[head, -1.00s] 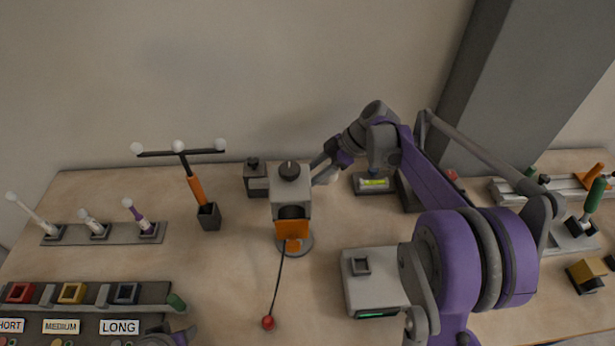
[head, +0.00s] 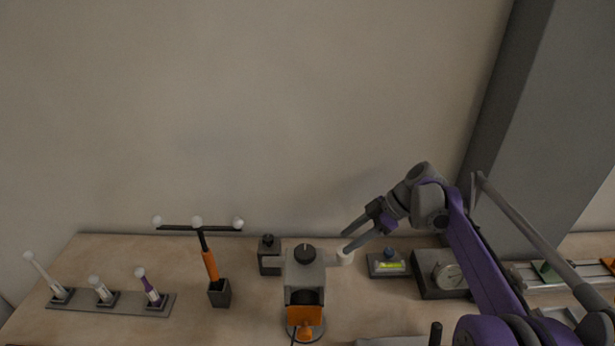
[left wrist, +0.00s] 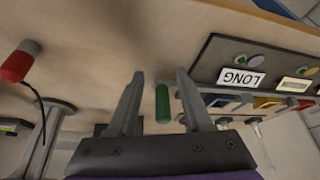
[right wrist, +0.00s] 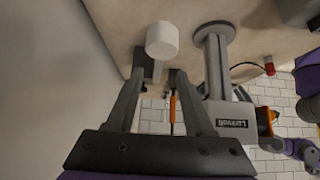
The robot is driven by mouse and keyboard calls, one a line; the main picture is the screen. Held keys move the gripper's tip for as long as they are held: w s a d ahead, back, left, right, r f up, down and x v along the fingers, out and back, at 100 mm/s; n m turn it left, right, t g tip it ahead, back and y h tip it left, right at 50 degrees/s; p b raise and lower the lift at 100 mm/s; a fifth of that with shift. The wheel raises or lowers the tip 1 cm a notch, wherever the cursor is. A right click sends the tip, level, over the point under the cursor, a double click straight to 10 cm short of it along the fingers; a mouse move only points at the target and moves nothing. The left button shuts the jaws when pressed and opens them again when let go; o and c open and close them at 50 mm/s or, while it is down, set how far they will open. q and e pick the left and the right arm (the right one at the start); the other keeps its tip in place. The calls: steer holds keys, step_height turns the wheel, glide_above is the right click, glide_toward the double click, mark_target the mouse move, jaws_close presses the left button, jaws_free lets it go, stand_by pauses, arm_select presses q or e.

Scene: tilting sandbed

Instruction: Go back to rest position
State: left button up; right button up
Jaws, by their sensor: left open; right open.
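My right gripper (head: 347,242) is open and empty in the head view. It is raised above the back of the bench, right of the grey device with a black knob and orange front (head: 304,272). A small white cylinder (head: 346,257) stands just below its fingertips; in the right wrist view this cylinder (right wrist: 162,40) shows beyond the open fingers (right wrist: 157,70). My left gripper is outside the head view. In the left wrist view its fingers (left wrist: 160,74) are open, with a green knob (left wrist: 162,103) of the label panel seen between them, apparently not held.
A three-ball probe (head: 210,265) stands in a dark holder; a rack (head: 90,304) of ball-tipped pieces is at left. A level with a yellow-green vial (head: 388,266) and a dial gauge box (head: 425,288) lie right of my right gripper. A grey pillar (head: 545,130) rises at right.

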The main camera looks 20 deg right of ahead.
arm_select(q)
steer(key=r+p, duration=0.2)
steer(key=shift+w+r, duration=0.2)
steer(key=shift+r, duration=0.1)
steer(key=r+p, duration=0.1)
steer(key=w+r+p, duration=0.1)
steer(key=r+p, duration=0.1)
steer(key=shift+r, duration=0.2)
arm_select(e)
steer(key=s+a+f+m+t+h, duration=0.1)
steer(key=s+a+m+h, duration=0.1)
steer(key=s+m, duration=0.3)
steer(key=s+a+f+m+t+h, duration=0.1)
steer(key=s+m, duration=0.4)
steer(key=s, duration=0.6)
steer(key=s+a+f+m+t+h, duration=0.1)
steer(key=s+a+f+m+h, duration=0.2)
steer(key=s, duration=0.4)
steer(key=shift+s+a+m+h, duration=0.4)
steer(key=shift+a+m+h, duration=0.5)
steer(key=shift+a, duration=0.2)
